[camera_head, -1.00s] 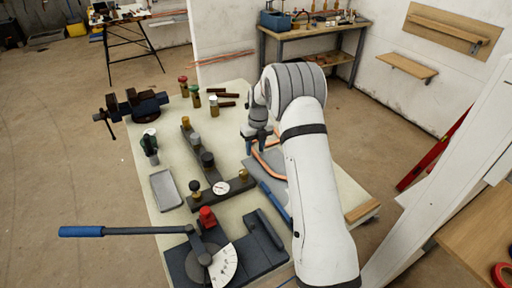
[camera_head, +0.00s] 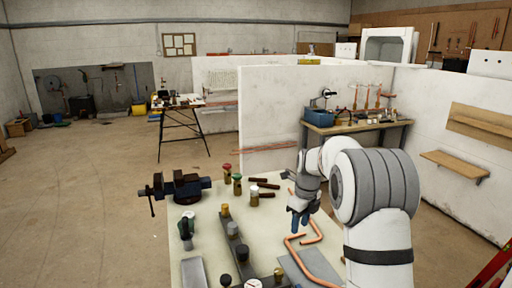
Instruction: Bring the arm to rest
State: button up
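My white and grey arm rises from the lower right in the head view and bends over the right side of the pale workbench (camera_head: 208,224). My gripper (camera_head: 299,222) points down above the bench, near bent copper pipes (camera_head: 315,262). Its blue-tipped fingers look close together, and their gap is too small to judge. I see nothing clearly held in it. A grey mat or plate (camera_head: 296,266) lies under the pipes, partly hidden by my arm.
Valves with coloured caps (camera_head: 237,184) and a dark manifold bar (camera_head: 234,240) stand on the bench. A white partition (camera_head: 275,120) and a second workbench (camera_head: 357,126) are behind. Open floor lies left.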

jog(key=s+r+n+t, duration=0.1)
jog(key=s+r+n, duration=0.3)
jog(key=s+n, duration=0.4)
jog(key=s+r+n+t, duration=0.1)
jog(key=s+r+n, duration=0.5)
jog(key=s, duration=0.5)
jog(key=s+f+n, duration=0.3)
jog(key=s+n, duration=0.9)
jog(key=s, duration=0.2)
jog(key=shift+s+d+f+n+t+h, duration=0.15)
jog(key=shift+s+f+n+t+h, duration=0.1)
jog(key=shift+s+n+t+h, duration=0.15)
